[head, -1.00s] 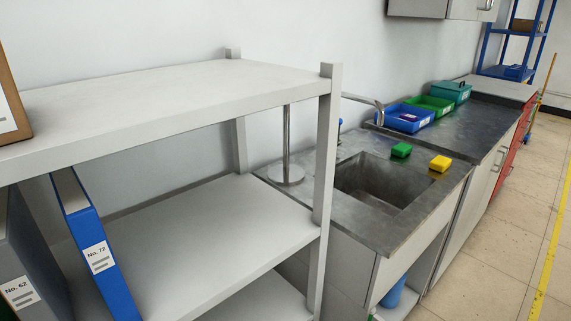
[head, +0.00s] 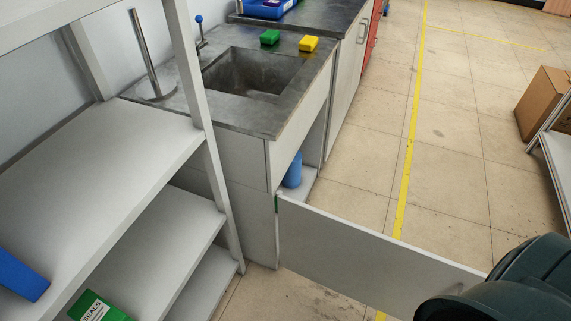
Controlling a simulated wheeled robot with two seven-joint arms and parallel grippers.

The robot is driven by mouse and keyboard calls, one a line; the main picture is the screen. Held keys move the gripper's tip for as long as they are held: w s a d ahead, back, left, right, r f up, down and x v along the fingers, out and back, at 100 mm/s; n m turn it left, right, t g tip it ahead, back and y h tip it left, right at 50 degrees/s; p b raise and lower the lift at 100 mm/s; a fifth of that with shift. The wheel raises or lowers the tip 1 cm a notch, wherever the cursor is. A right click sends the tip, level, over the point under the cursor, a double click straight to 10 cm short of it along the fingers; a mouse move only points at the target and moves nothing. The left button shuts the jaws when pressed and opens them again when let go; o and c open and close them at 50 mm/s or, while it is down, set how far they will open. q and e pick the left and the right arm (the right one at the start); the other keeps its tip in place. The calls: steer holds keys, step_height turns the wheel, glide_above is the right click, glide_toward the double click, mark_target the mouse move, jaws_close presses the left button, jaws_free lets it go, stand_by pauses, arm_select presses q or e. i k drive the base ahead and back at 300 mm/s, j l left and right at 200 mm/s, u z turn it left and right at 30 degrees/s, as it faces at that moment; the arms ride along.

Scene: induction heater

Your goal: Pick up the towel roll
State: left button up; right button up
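A blue upright, rounded object (head: 292,171) stands inside the open cabinet under the sink. It may be the towel roll, but only part shows and I cannot tell for sure. A thin metal pole on a round base (head: 146,60), bare of any roll, stands on the counter left of the sink. Neither of my grippers is in view.
The cabinet door (head: 365,250) stands open, reaching out over the floor. A sink (head: 250,72) holds a green sponge (head: 270,37) and a yellow sponge (head: 308,44) on its rim. A grey shelf (head: 95,180) fills the left.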

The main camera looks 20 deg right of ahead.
mark_target(291, 177)
steer(key=z, duration=1.6)
steer(key=i+l+z, duration=0.2)
steer(key=l, duration=0.15)
steer(key=l+z, duration=0.15)
steer(key=l, duration=0.2)
steer(key=i+l+z, duration=0.2)
steer(key=l+z, duration=0.15)
steer(key=l, duration=0.25)
steer(key=i+l+z, duration=0.3)
steer(key=i+l, duration=0.5)
steer(key=i+u, duration=0.45)
steer(key=i, duration=0.2)
steer(key=i+l+u, duration=0.25)
steer(key=i+u, duration=0.15)
steer(key=i, duration=0.25)
steer(key=i+j+u, duration=0.15)
steer(key=i+u, duration=0.8)
steer(key=i+l+u, duration=0.2)
steer(key=i+u, duration=0.5)
steer(key=u, duration=0.15)
steer(key=i+u, duration=0.55)
steer(key=u, duration=0.2)
steer(key=i+l+u, duration=0.35)
steer(key=k+j, duration=0.1)
